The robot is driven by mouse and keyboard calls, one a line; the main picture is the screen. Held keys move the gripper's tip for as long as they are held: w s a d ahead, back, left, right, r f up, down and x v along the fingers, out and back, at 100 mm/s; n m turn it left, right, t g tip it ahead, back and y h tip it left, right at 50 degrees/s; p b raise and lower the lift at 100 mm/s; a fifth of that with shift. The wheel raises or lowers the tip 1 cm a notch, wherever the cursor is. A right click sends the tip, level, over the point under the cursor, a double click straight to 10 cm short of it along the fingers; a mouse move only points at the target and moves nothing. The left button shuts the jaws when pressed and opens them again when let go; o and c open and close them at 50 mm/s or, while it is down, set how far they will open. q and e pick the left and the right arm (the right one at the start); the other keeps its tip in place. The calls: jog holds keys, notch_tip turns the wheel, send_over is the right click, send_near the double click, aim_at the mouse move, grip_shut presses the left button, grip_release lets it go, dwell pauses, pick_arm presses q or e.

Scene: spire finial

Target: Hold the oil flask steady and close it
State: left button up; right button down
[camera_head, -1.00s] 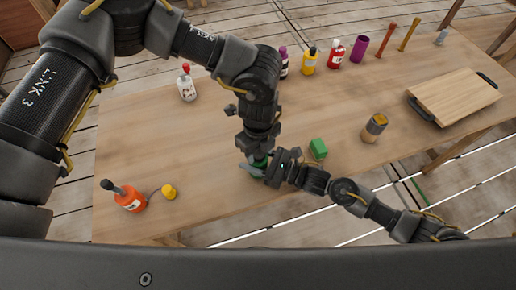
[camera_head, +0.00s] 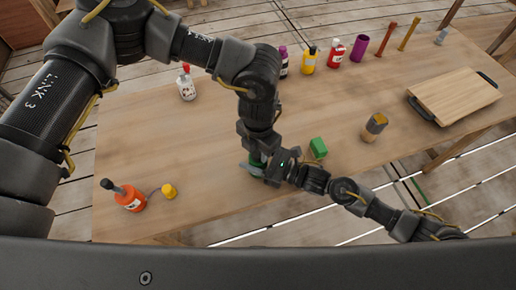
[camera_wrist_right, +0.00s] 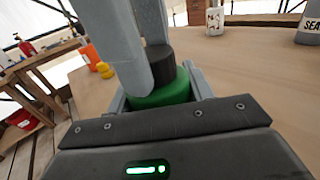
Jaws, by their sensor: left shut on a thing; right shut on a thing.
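The green oil flask (camera_wrist_right: 172,92) stands low in the right wrist view, between the jaws of my right gripper (camera_wrist_right: 155,98). Its green body also shows in the head view (camera_head: 254,161), mostly hidden by my arms. A dark cap (camera_wrist_right: 160,62) sits at the flask's top. My left gripper (camera_wrist_right: 148,62) reaches down from above with its grey fingers closed around the cap. My right gripper comes in from the right in the head view (camera_head: 258,170) and is shut on the flask. Whether the cap is fully seated cannot be told.
A green block (camera_head: 318,148) lies just right of the grippers. An orange bottle (camera_head: 131,200) and yellow cap (camera_head: 169,191) are at left. A white bottle (camera_head: 187,86), several bottles at the back, a yellow-grey can (camera_head: 374,127) and a board (camera_head: 455,97) stand clear.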

pick_arm(q)
jog(key=m, duration=0.9)
jog(key=shift+m, duration=0.4)
jog(key=o, duration=1.2)
jog(key=shift+c, duration=0.2)
notch_tip(320, 180, up, 12)
pick_arm(e)
jog(key=c, duration=0.5)
grip_release()
